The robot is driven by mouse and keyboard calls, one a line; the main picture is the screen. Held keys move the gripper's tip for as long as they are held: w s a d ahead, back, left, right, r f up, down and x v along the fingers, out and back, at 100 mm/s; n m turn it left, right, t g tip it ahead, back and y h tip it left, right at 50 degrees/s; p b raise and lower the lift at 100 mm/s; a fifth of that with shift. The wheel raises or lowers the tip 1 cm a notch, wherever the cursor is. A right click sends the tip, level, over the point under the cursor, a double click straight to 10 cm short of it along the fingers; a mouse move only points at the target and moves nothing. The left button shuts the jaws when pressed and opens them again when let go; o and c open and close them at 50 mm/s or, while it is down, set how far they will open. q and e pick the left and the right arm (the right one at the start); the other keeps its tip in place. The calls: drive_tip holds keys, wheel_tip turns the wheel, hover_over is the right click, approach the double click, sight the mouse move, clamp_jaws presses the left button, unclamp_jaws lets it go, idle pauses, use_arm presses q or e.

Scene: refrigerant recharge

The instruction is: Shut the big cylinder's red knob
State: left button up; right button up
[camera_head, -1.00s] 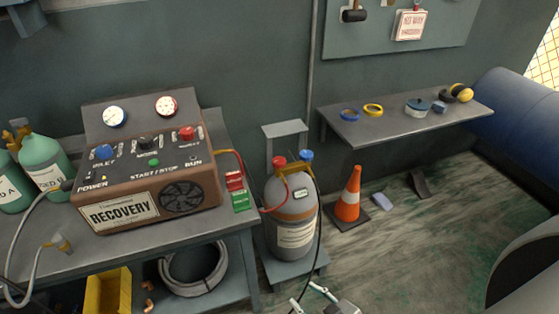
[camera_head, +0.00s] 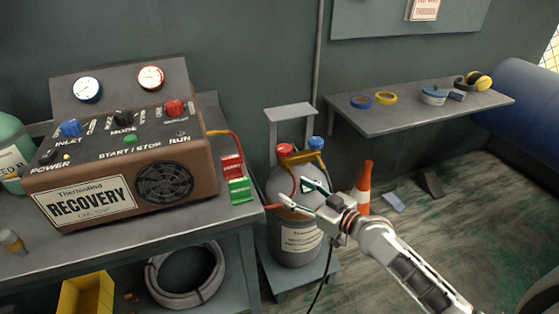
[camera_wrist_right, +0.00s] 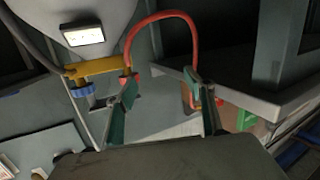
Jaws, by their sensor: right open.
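The big cylinder (camera_head: 297,257) is grey with an orange band and stands upright beside the bench. Its red knob (camera_head: 284,150) is at the top left, next to a blue knob (camera_head: 316,143) and a yellow bracket. My right gripper (camera_head: 304,194) is open and empty, in front of the cylinder's upper body and below the red knob. In the right wrist view, the open fingers (camera_wrist_right: 166,108) point towards the blue knob (camera_wrist_right: 82,88), yellow bracket (camera_wrist_right: 97,68) and red hose (camera_wrist_right: 158,17). My left gripper is out of view.
The recovery machine (camera_head: 120,180) sits on the bench left of the cylinder, with red and green tags (camera_head: 239,190) at the bench edge. A wall shelf (camera_head: 400,118) holds tape rolls.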

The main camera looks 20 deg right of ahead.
sight(284, 152)
drive_tip(key=shift+t+y, duration=0.6)
drive_tip(key=w+d+b, duration=0.2)
drive_tip(key=w, duration=0.1)
drive_tip(key=w+d+b, duration=0.2)
drive_tip(key=w, duration=0.2)
drive_tip(key=w+d+b, duration=0.2)
drive_tip(key=w, duration=0.1)
drive_tip(key=shift+w+r, duration=0.15)
drive_tip(key=shift+r, duration=0.25)
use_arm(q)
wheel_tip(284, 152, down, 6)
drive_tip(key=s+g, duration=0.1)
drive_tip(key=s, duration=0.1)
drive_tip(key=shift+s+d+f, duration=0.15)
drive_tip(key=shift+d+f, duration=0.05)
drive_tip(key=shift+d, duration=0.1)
use_arm(e)
drive_tip(key=shift+r+x, duration=0.15)
drive_tip(key=shift+x, duration=1.8)
drive_tip(key=shift+r+x, duration=0.1)
drive_tip(key=shift+x, duration=1.85)
